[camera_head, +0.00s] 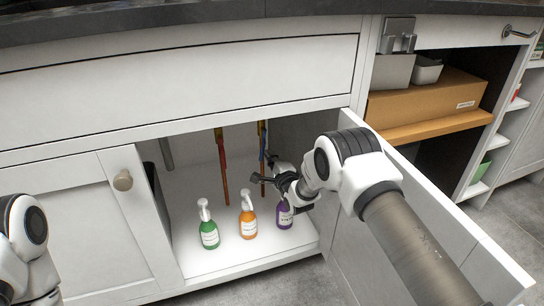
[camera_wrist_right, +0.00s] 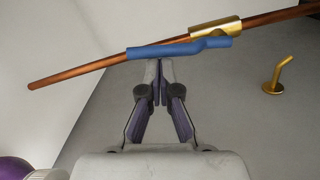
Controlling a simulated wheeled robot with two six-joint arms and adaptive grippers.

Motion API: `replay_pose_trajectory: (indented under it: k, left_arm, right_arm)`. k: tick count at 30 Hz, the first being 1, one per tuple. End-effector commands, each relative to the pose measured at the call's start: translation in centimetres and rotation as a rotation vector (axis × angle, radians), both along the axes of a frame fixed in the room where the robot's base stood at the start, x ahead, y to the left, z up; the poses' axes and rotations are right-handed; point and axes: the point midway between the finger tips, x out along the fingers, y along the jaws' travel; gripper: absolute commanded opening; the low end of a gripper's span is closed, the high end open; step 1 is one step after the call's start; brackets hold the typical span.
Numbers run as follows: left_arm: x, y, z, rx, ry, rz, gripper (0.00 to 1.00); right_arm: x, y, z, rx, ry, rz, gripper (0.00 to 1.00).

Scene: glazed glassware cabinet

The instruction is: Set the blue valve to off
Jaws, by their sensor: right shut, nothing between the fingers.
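The blue valve has a blue lever (camera_wrist_right: 178,49) and a brass body (camera_wrist_right: 215,31) on a copper pipe (camera_wrist_right: 75,74). In the right wrist view the lever runs nearly along the pipe. The valve also shows small in the head view, where its blue lever (camera_head: 262,145) is on the right-hand pipe in the cabinet. My right gripper (camera_wrist_right: 158,75) is shut and empty, its fingertips right at the lower edge of the lever. I cannot tell if they touch it. It also shows in the head view (camera_head: 264,168), inside the cabinet. My left gripper is not visible.
Green (camera_head: 209,235), orange (camera_head: 248,222) and purple (camera_head: 284,216) spray bottles stand on the cabinet floor. An open door (camera_head: 440,225) is at the right, beneath my right arm. A second pipe (camera_head: 223,170) stands left of the valve. A brass hook-shaped part (camera_wrist_right: 279,74) is at the right.

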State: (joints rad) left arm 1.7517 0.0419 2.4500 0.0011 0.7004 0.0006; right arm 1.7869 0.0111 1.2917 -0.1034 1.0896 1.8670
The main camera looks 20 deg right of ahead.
Motion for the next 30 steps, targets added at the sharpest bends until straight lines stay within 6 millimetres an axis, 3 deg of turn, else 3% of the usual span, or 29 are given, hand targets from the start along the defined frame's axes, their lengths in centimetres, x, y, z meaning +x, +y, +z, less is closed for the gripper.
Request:
replay_pose_trajectory:
  k: [8, 20, 30]
  left_arm:
    - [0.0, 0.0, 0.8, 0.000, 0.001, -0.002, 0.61]
    - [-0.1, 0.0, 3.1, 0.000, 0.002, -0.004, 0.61]
    - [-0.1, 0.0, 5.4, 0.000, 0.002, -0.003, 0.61]
  right_arm:
    - [-0.1, 1.0, 0.1, 0.113, 0.005, 0.002, 0.00]
    - [-0.1, 3.5, 0.9, 0.471, 0.016, 0.002, 0.00]
    - [-0.2, 5.4, 2.3, 0.462, 0.015, 0.003, 0.00]
